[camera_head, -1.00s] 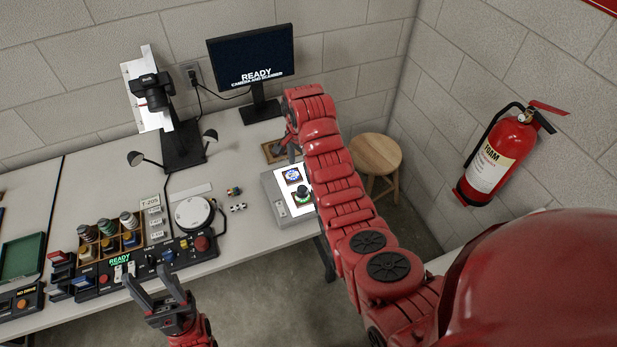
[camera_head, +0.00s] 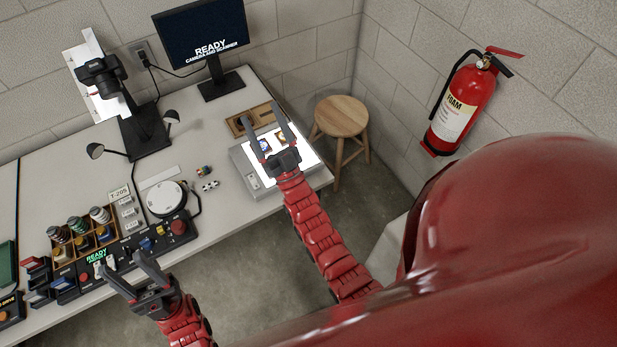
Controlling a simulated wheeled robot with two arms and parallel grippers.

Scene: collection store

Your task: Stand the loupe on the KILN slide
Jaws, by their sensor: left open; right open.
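The light box (camera_head: 243,168) stands near the right end of the table, its top lit white. A slide with a blue picture (camera_head: 263,146) lies on it, and another small slide (camera_head: 283,137) lies to its right. I cannot read which one is KILN. My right gripper (camera_head: 262,112) is open over the light box, its fingers pointing to the back. Its palm and wrist cover the near part of the lit top. I cannot make out the loupe now; the gripper may hide it. My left gripper (camera_head: 120,260) is open and empty by the table's front edge.
A brown wooden tray (camera_head: 262,112) lies behind the light box. A control panel (camera_head: 150,243), a round white dial (camera_head: 166,198) and a rack of small jars (camera_head: 80,240) fill the left. A monitor (camera_head: 203,40), a camera stand (camera_head: 143,135) and a stool (camera_head: 341,117) stand around.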

